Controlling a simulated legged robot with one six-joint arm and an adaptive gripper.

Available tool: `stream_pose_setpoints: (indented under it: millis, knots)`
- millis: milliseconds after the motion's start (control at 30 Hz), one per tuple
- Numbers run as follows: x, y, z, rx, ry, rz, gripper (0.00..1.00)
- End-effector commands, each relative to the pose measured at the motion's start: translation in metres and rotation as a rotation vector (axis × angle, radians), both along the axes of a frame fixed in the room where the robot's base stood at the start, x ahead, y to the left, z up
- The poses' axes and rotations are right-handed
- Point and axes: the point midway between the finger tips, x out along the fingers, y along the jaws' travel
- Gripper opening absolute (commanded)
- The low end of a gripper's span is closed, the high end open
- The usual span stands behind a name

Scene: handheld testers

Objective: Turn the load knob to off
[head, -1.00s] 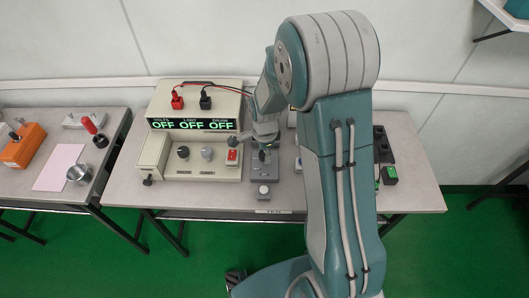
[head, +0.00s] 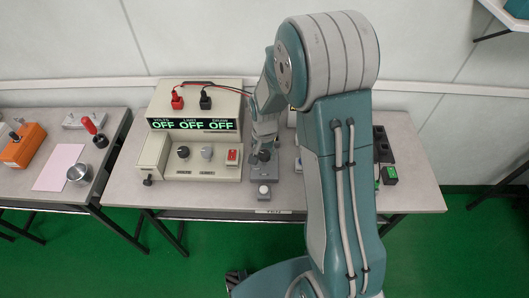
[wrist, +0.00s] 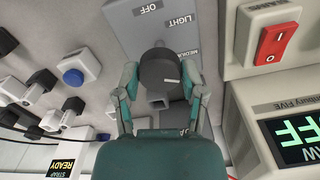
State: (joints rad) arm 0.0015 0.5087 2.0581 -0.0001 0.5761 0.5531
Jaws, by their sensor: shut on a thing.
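The load knob (wrist: 158,66) is a dark round knob with a white mark, on a grey panel (wrist: 128,28) printed OFF, LIGHT and MEDIUM; a further label is mostly hidden. My gripper (wrist: 161,80) has one finger on each side of the knob and is shut on it. I cannot tell for sure which label the white mark points to. In the head view the knob (head: 264,155) sits on the grey load box (head: 258,204), under my gripper (head: 264,146), with the arm coming from the right.
Left of the load box is a power supply with a display (head: 192,124) reading OFF three times, a red rocker switch (head: 232,156) and two knobs. Black blocks (head: 382,150) stand at right.

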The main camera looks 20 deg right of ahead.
Motion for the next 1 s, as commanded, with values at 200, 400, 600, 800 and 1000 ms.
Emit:
stream_pose_setpoints:
  millis: [200,400,600,800,1000]
  knots:
    - [0.0019,0.0005,-0.0002,0.000,-0.006,0.206,0.06]
    - [0.0022,0.0007,-0.0001,-0.001,-0.006,0.396,0.06]
    - [0.0023,0.0009,0.0000,-0.001,-0.007,0.586,0.06]
    - [0.0024,0.0011,0.0002,-0.002,-0.007,0.776,0.06]
    - [0.0026,0.0013,0.0003,-0.002,-0.007,0.966,0.06]
